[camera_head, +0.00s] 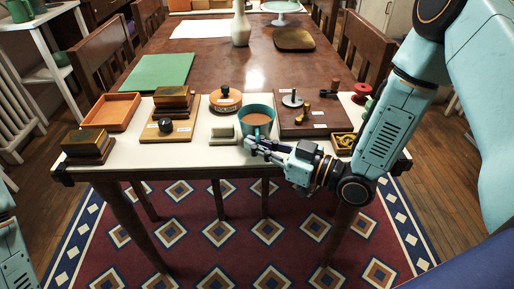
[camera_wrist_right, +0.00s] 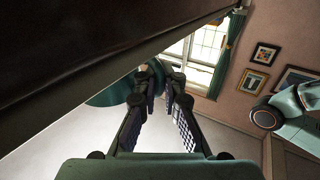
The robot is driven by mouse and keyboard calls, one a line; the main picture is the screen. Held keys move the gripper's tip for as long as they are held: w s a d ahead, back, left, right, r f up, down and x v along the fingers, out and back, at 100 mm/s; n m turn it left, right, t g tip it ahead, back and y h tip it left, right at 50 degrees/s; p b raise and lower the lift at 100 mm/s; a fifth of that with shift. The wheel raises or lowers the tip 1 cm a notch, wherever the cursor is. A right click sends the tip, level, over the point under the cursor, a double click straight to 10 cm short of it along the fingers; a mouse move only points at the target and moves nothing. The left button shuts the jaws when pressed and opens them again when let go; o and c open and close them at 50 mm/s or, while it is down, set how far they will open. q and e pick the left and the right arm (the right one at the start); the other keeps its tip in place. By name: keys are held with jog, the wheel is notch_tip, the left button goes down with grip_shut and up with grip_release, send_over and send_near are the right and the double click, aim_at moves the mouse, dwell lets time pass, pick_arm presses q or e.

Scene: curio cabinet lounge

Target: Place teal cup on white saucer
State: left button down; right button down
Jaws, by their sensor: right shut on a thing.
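The teal cup (camera_head: 257,118) stands upright near the front edge of the pale tabletop, with brown liquid inside. My right gripper (camera_head: 252,146) is at the cup's near side and shut on it, apparently at the handle. The fingers hide the exact contact. In the right wrist view, part of the teal cup (camera_wrist_right: 125,88) shows beside my right gripper's fingers (camera_wrist_right: 166,75).
A cream block (camera_head: 222,135) sits just left of the cup, and a round orange piece (camera_head: 225,101) behind it. A dark board (camera_head: 300,127) with small items lies right. An orange tray (camera_head: 110,112) is far left. A pale pedestal stand (camera_head: 282,8) is on the rear table.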

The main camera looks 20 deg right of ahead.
jog(key=shift+w, duration=0.1)
jog(key=shift+r, duration=0.15)
jog(key=shift+s, duration=0.2)
jog(key=c, duration=2)
grip_release()
jog(key=shift+f, duration=0.25)
jog(key=o, duration=0.4)
jog(key=shift+w, duration=0.15)
jog(key=shift+c, duration=0.2)
jog(key=shift+o, duration=0.9)
